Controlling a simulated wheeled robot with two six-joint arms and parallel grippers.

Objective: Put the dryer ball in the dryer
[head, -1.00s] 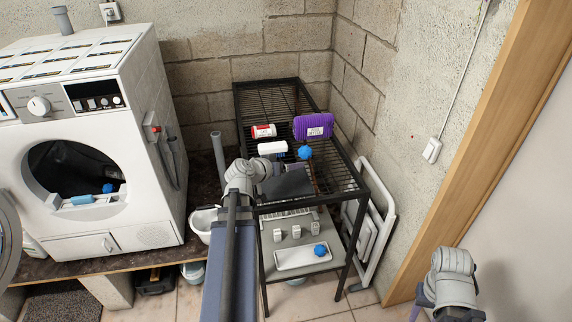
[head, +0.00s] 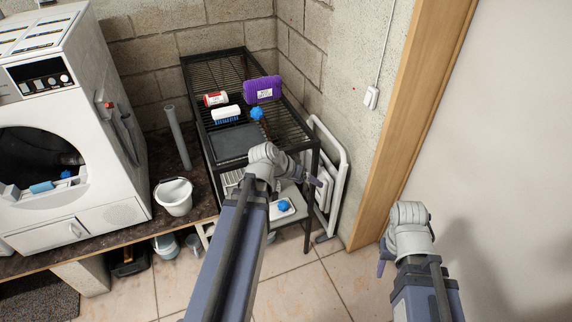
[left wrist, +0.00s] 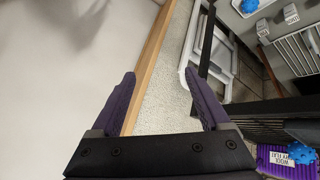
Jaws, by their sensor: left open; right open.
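A blue spiky dryer ball (head: 257,113) sits on the black wire rack's top (head: 222,68), and shows in the left wrist view (left wrist: 301,153). A second blue ball (head: 284,206) lies on a white tray (head: 275,213) on the lower shelf. A third (head: 66,174) is inside the open drum of the white dryer (head: 105,222). My left gripper (head: 318,182) is beyond the rack's front right corner; in the left wrist view its purple fingers (left wrist: 165,100) are apart and empty. My right gripper (head: 382,263) is low near the door frame; its fingers are hard to make out.
A purple pack (head: 262,89), a red and white container (head: 215,98) and a brush (head: 226,115) lie on the rack top. A white bucket (head: 174,196) stands between dryer and rack. A wooden door frame (head: 412,120) is on the right. Tiled floor in front is partly clear.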

